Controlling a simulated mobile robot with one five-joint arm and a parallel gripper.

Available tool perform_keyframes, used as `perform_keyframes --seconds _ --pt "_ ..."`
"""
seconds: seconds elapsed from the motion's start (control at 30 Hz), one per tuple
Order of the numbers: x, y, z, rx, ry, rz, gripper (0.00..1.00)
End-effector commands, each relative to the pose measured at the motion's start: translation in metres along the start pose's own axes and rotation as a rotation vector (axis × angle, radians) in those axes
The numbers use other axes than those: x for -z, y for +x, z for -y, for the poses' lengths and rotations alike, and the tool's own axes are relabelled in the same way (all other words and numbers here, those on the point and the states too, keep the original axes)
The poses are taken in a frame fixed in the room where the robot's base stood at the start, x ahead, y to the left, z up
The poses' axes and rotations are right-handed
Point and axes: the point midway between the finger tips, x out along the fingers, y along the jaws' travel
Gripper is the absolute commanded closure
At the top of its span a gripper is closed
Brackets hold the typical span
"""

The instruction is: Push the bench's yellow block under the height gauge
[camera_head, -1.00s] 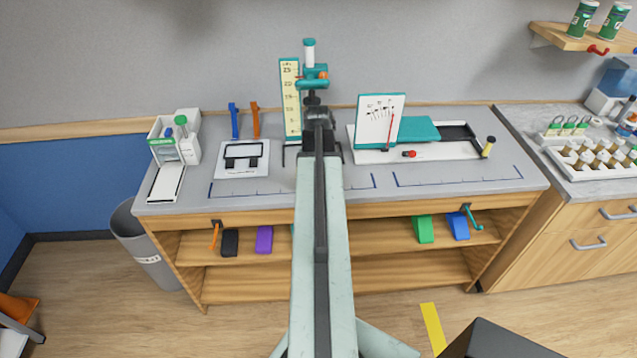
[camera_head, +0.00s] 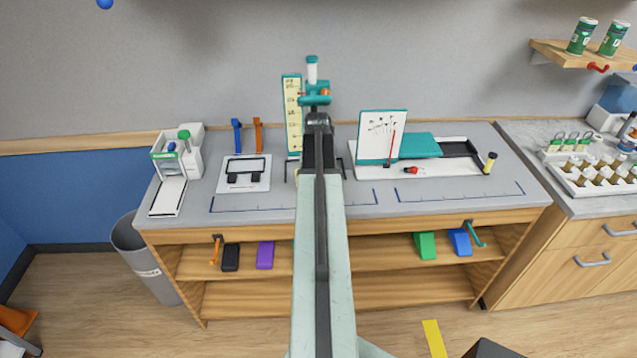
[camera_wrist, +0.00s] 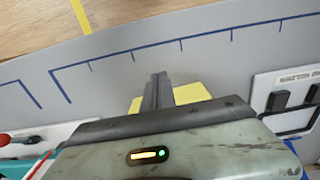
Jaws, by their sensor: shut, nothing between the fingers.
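The yellow block (camera_wrist: 192,93) lies on the grey bench top in the wrist view, partly hidden behind my gripper. My gripper (camera_wrist: 159,78) is shut and empty, with its fingers in front of the block, seeming against or very near it; I cannot tell whether they touch. In the head view my arm hides the gripper's fingers and nearly all of the block. The height gauge (camera_head: 292,115) stands upright at the back of the bench, with a yellow scale and a teal head (camera_head: 315,94). Its lower part is hidden by my arm.
A black-framed white plate (camera_head: 244,184) lies left of my arm, and a white dial panel (camera_head: 382,138) with a tray (camera_head: 430,168) stands right. Blue and orange posts (camera_head: 258,136) stand at the back left. Blue lines (camera_head: 455,192) mark the clear front strip of the bench.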

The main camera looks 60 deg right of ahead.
Motion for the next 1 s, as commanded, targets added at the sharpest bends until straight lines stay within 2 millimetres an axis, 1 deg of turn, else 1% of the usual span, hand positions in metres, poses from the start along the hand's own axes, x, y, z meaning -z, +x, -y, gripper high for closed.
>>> perform_keyframes --seconds 0.03,0.07,0.1,0.13,0.2,0.3,0.4,0.5,0.6,0.9,0.97,1.0 --pt "-0.013 0.0 0.003 0.0 -0.001 0.0 1.0" --pt "-0.019 0.0 0.004 0.0 -0.002 0.0 1.0" --pt "-0.022 -0.009 0.005 0.0 -0.002 0.0 1.0" --pt "-0.018 -0.021 0.004 0.0 -0.001 0.0 1.0" --pt "-0.017 -0.039 0.003 0.0 -0.001 0.0 1.0" --pt "-0.017 -0.063 0.003 0.0 0.0 0.0 1.0" --pt "-0.017 -0.084 0.003 0.0 0.0 0.0 1.0" --pt "-0.017 -0.098 0.003 0.0 0.0 0.0 1.0" --pt "-0.017 -0.103 0.003 0.0 -0.001 0.0 1.0" --pt "-0.017 -0.1 0.004 0.0 -0.003 0.0 1.0" --pt "-0.018 -0.098 0.012 0.0 -0.014 0.0 1.0" --pt "-0.02 -0.096 0.023 0.0 -0.03 0.0 1.0"
